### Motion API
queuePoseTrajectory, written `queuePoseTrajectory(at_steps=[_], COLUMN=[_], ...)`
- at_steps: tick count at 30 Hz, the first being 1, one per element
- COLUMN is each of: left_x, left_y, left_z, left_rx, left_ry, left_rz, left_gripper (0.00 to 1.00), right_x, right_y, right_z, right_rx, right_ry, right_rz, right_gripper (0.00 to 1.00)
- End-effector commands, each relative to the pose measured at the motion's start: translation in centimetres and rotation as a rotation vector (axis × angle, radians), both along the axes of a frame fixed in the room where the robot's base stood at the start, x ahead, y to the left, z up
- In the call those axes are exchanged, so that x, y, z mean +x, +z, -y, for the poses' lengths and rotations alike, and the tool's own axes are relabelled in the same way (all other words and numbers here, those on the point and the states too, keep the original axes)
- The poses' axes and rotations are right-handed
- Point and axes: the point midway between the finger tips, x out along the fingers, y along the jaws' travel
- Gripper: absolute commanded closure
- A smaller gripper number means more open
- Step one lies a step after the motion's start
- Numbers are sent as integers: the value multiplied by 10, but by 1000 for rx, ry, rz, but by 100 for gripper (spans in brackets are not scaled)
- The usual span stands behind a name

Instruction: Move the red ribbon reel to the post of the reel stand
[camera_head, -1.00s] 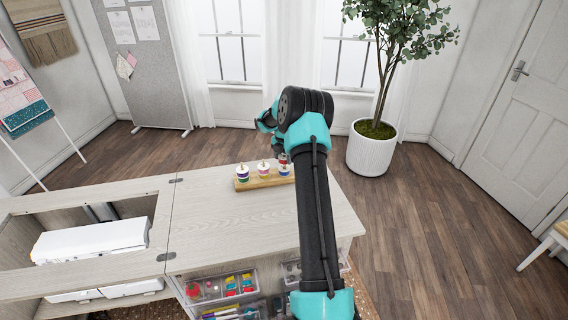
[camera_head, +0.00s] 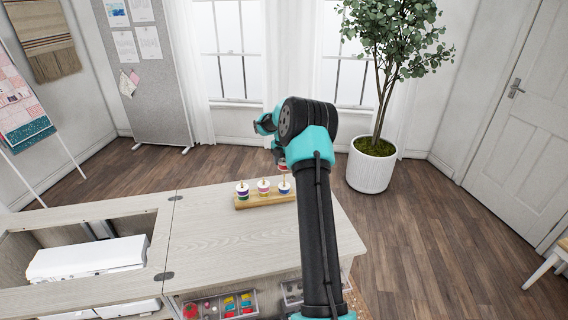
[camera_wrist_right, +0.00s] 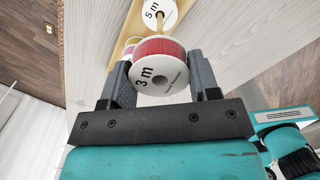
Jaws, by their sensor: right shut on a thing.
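The red ribbon reel (camera_wrist_right: 160,63), with a white face marked "3 m", sits between the fingers of my right gripper (camera_wrist_right: 163,80), which is shut on it. In the head view the red reel (camera_head: 282,164) shows only partly below my wrist, above the right end of the wooden reel stand (camera_head: 265,201). Below it a white reel (camera_head: 284,188) sits on the stand's right post, and a gap shows between the two reels. In the wrist view a reel marked "5 m" (camera_wrist_right: 158,10) is around a post behind the red reel. My left gripper is not in view.
The pale cabinet top (camera_head: 220,240) is clear in front. A potted tree (camera_head: 372,165) stands beyond on the floor.

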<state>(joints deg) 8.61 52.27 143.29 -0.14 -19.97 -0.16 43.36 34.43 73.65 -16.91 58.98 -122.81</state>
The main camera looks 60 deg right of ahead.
Motion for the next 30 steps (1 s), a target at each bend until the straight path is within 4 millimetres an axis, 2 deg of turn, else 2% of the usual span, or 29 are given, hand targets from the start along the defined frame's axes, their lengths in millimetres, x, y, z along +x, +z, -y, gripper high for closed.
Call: queuePoseTrajectory(at_steps=[5,8,15,19,24,30], left_x=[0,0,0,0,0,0], left_y=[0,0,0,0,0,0], left_z=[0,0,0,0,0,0], left_rx=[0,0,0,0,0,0], left_ry=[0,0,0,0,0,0], left_rz=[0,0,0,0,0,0], left_gripper=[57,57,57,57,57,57], right_x=[15,33,89,112,125,126], right_y=[3,7,23,31,35,36], right_z=[-12,-28,-84,-110,-127,-129], right_rx=[1,3,3,1,-1,-1], right_ry=[4,6,7,5,2,0], right_rz=[1,1,2,0,0,0], right_gripper=[67,67,67,67,67,67])
